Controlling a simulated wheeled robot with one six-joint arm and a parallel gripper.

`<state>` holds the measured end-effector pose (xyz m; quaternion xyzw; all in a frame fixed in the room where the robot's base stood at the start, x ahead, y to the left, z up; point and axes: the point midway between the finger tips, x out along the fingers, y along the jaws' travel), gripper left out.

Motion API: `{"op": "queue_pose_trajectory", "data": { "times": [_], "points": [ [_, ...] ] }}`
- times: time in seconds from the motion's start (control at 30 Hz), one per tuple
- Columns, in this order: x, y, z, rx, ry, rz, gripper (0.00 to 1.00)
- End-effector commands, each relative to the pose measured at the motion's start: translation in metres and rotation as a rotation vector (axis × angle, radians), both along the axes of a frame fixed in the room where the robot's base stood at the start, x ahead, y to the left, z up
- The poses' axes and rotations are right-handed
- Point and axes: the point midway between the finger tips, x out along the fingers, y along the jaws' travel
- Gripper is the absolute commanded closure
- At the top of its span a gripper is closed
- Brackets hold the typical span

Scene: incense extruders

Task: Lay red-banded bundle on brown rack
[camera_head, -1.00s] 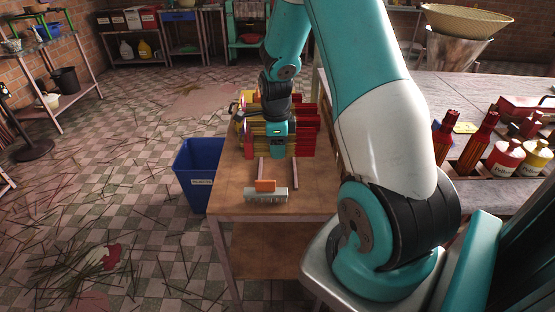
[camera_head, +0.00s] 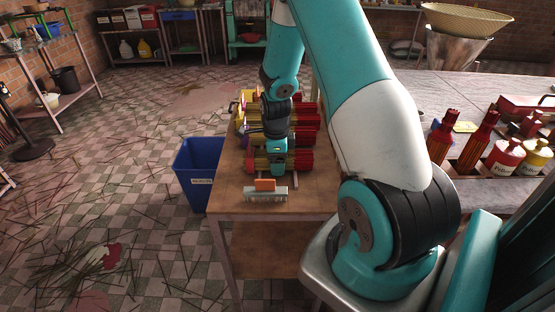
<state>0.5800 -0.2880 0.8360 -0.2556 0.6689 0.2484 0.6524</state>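A bundle of sticks with red and yellowish-brown colouring (camera_head: 298,160) lies crosswise under my gripper (camera_head: 277,150), at the front of the bundles on the wooden table. My gripper points down onto its middle and appears shut on it; the fingertips are hidden. The brown rack, two thin parallel rails, is mostly covered by this bundle; the near end of its right rail (camera_head: 294,183) shows. The bundle is over the rails, but I cannot tell whether it touches them.
Several red and yellow bundles (camera_head: 305,120) lie behind on the table (camera_head: 228,190). A grey block with an orange top (camera_head: 265,190) is close in front of the rack. A blue bin (camera_head: 197,172) stands left of the table. A bench with red and yellow bottles (camera_head: 505,157) is at right.

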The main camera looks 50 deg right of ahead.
Motion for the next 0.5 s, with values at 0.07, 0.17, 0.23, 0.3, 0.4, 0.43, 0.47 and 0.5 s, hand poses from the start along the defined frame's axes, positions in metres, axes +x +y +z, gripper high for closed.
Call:
{"op": "queue_pose_trajectory", "data": {
  "times": [0.07, 0.17, 0.23, 0.3, 0.4, 0.43, 0.47, 0.5],
  "points": [
    [0.0, 0.0, 0.0, 0.0, 0.0, 0.0, 0.26],
    [0.0, 0.0, 0.0, 0.0, 0.0, 0.0, 0.26],
    [0.0, 0.0, 0.003, 0.0, 0.0, 0.0, 0.26],
    [0.001, 0.0, 0.008, -0.001, -0.002, 0.0, 0.26],
    [0.001, 0.0, 0.023, -0.002, -0.004, 0.0, 0.26],
    [0.002, 0.0, 0.029, -0.003, -0.005, 0.0, 0.26],
    [0.002, 0.0, 0.036, -0.003, -0.005, 0.0, 0.26],
    [0.002, 0.0, 0.045, -0.003, -0.007, 0.0, 0.26]
  ]
}}
